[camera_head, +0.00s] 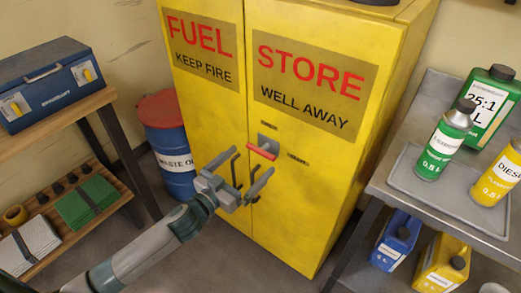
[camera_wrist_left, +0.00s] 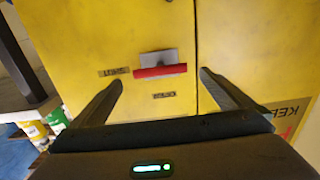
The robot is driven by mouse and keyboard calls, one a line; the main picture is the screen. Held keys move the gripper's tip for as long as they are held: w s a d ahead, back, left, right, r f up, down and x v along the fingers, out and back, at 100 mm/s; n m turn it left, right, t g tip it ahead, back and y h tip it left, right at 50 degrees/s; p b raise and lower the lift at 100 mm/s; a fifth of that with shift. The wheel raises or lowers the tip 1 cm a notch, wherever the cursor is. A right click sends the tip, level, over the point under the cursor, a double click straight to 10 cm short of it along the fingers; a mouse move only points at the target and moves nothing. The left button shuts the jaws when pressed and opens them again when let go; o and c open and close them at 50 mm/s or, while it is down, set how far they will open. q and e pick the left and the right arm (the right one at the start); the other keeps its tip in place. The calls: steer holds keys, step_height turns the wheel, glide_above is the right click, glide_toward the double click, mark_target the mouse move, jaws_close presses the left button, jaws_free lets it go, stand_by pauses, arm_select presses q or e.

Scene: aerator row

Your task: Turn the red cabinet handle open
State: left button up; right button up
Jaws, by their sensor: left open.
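The red cabinet handle (camera_head: 262,152) sits on a grey plate on the front of the yellow fuel cabinet (camera_head: 290,215), near the seam between the doors. It lies about level, tilted slightly in the head view. In the left wrist view the red handle (camera_wrist_left: 160,71) lies crosswise ahead of the fingers, between their tips. My left gripper (camera_head: 253,170) is open and empty, just in front of the handle and a little below and left of it in the head view. It also shows in the left wrist view (camera_wrist_left: 160,80). I see no contact with the handle. My right gripper is not in view.
A steel bench (camera_head: 424,92) with a tray of bottles and cans stands close at the right. A wooden shelf (camera_head: 60,130) with a blue toolbox (camera_head: 48,82) stands at the left. A blue drum with a red lid (camera_head: 168,135) stands beside the cabinet.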

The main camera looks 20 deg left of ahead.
mark_target(259, 153)
arm_select(q)
steer(key=x, duration=0.5)
steer(key=shift+w+d+p, duration=0.25)
steer(key=shift+w+p, duration=0.05)
steer(key=shift+w, duration=0.4)
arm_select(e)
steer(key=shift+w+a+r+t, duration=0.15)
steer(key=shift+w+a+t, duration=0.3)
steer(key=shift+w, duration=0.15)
arm_select(q)
steer(key=shift+c, duration=0.6)
steer(key=c, duration=0.6)
steer(key=shift+c, duration=0.2)
